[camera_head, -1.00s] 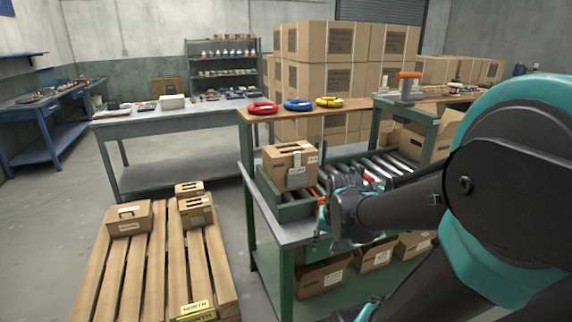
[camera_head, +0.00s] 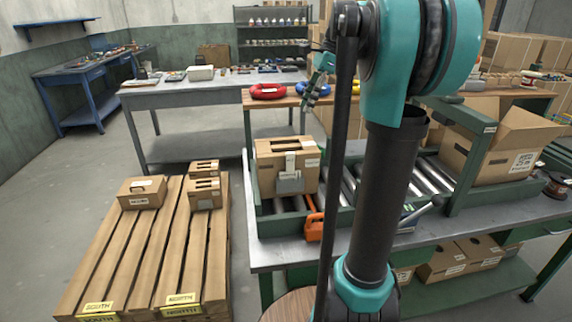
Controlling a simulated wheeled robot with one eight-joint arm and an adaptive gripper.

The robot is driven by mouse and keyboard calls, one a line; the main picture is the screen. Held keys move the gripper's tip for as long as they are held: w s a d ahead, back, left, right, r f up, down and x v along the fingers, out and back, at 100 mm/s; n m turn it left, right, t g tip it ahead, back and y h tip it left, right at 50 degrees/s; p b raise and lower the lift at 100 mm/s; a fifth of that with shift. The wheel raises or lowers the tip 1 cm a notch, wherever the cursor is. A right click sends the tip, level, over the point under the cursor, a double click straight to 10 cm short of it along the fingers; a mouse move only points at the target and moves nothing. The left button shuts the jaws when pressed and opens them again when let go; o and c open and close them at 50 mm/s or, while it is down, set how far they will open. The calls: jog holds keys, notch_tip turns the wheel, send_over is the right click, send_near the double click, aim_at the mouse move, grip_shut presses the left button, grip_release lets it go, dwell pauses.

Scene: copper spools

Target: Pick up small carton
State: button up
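Three small brown cartons sit on the wooden pallet at the left: one at the left (camera_head: 141,194), one at the right (camera_head: 203,196) and a smaller-looking one behind it (camera_head: 204,168). A larger carton (camera_head: 287,160) with a slotted top stands at the left end of the roller conveyor. I cannot tell from labels which one is meant. My gripper (camera_head: 311,98) is raised above and behind the conveyor carton, apart from all cartons. It is small and partly hidden by my arm, so its opening is unclear.
An open box (camera_head: 497,150) stands at the right. The wooden pallet (camera_head: 142,262) has bare slats in front, with clear floor around it.

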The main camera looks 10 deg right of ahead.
send_near(287, 145)
jog(key=x, duration=0.5)
jog(key=shift+s+d, duration=0.1)
jog(key=shift+s, duration=0.1)
jog(key=x, duration=0.4)
jog(key=shift+w+a+f, duration=0.1)
jog(key=shift+a+f, duration=0.15)
jog(key=shift+a, duration=0.05)
jog(key=shift+a+f, duration=0.15)
jog(key=shift+f, duration=0.25)
jog(key=shift+f, duration=0.15)
grip_shut()
